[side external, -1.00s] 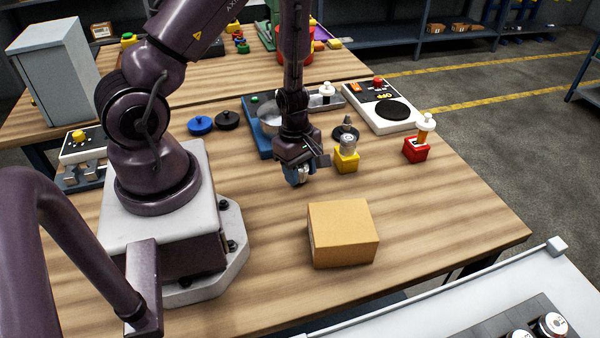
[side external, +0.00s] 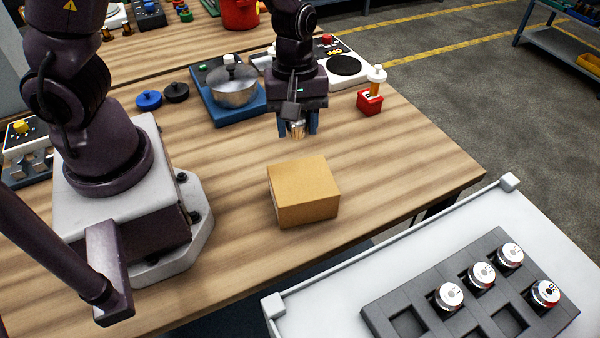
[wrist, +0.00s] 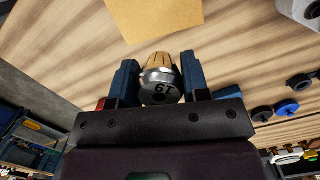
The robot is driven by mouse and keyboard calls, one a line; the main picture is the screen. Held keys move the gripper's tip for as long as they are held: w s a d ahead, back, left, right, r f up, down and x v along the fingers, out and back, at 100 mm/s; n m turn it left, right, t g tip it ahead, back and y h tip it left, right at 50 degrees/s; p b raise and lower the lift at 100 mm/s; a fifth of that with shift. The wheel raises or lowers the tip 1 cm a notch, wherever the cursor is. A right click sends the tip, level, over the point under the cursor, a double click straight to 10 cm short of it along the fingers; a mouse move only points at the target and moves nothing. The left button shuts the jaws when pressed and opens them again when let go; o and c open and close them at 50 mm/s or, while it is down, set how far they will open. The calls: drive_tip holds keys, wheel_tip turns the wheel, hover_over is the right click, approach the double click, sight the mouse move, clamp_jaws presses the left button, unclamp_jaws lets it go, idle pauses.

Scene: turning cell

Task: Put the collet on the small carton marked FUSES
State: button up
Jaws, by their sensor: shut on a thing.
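My gripper (side external: 298,128) is shut on the collet (side external: 298,129), a short piece with a tan slotted nose and a metal end. In the wrist view the collet (wrist: 160,82) sits between the blue fingers, its numbered metal end towards the camera and its tan nose pointing away. A plain tan carton (side external: 303,193) stands on the wooden table, in front of my gripper in the side view. No FUSES marking shows on its visible faces. The carton also shows at the top of the wrist view (wrist: 155,18), beyond the collet's nose, with a gap between.
A pot (side external: 234,88) on a blue base and a red block (side external: 369,102) holding an orange-and-white piece stand behind. A white cart at the front right carries a grey tray (side external: 400,320) with several metal-topped pieces. Bare table surrounds the carton.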

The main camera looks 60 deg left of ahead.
sight(301, 180)
drive_tip(key=s+d+r+m, duration=0.1)
drive_tip(key=d+r+m, duration=0.1)
drive_tip(key=d+m, duration=0.35)
drive_tip(key=f, duration=0.2)
drive_tip(key=f+m, duration=0.1)
drive_tip(key=f, duration=0.2)
drive_tip(key=f+m, duration=0.1)
drive_tip(key=f, duration=0.1)
drive_tip(key=shift+s+a+f+m+g+y, duration=0.2)
drive_tip(key=shift+a+f+m+g+y, duration=0.1)
drive_tip(key=shift+f+g, duration=0.1)
drive_tip(key=o, duration=1)
drive_tip(key=shift+f, duration=0.15)
